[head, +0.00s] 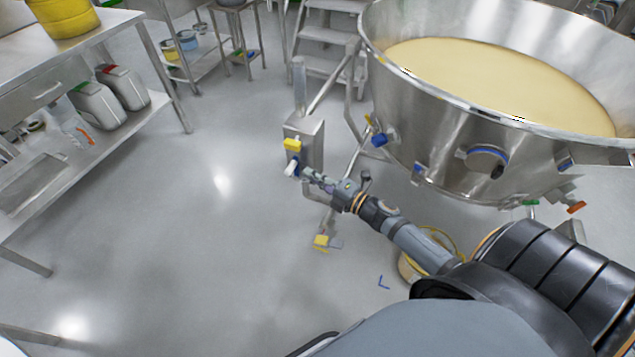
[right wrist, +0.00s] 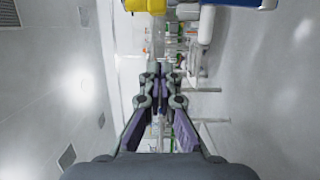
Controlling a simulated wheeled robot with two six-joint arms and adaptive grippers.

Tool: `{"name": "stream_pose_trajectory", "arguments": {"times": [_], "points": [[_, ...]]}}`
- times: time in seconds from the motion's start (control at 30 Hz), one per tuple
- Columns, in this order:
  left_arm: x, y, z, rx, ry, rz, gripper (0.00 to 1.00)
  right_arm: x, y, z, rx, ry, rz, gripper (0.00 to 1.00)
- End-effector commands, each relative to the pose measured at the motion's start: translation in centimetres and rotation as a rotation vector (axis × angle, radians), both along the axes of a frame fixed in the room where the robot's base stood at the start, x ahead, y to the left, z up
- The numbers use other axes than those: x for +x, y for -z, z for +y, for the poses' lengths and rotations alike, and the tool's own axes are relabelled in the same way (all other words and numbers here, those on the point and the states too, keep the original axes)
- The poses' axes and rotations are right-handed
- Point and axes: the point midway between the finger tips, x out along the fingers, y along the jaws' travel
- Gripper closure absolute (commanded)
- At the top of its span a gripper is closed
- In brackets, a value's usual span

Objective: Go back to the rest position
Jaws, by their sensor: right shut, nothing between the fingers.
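My right arm comes in from the lower right in the head view. My right gripper (head: 318,180) is shut and empty, near a steel post box with yellow and blue parts (head: 303,142). In the right wrist view the right gripper (right wrist: 159,72) shows with its fingers together and nothing between them. My left gripper is not in either view.
A large steel bowl (head: 430,120) of pale yellow material stands at the upper right, close to my right arm. A steel bench (head: 110,22) with a lower shelf and grey canisters (head: 97,108) stands at the left. Steel steps (head: 325,45) stand behind.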

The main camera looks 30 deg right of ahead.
Motion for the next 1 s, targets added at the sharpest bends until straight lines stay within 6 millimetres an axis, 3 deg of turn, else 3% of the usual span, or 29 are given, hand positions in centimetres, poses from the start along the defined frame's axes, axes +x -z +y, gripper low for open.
{"name": "stream_pose_trajectory", "arguments": {"times": [0.1, 0.23, 0.67, 0.77, 0.87, 1.0], "points": [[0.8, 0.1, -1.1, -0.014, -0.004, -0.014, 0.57, -1.2, 0.0, -0.5, -0.001, -0.001, 0.000, 1.00], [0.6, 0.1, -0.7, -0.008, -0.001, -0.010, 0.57, -1.7, 0.0, -0.7, -0.001, 0.000, 0.000, 1.00], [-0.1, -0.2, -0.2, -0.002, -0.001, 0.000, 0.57, -1.8, 0.6, -1.4, 0.018, 0.022, 0.024, 1.00], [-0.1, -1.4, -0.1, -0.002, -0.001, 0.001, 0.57, -1.9, 3.8, -3.9, 0.098, 0.123, 0.140, 1.00], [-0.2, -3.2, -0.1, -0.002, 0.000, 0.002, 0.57, -3.6, 10.4, -7.7, 0.249, 0.309, 0.346, 1.00], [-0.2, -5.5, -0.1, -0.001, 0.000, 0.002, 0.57, -10.0, 20.7, -11.0, 0.487, 0.606, 0.652, 1.00]]}}
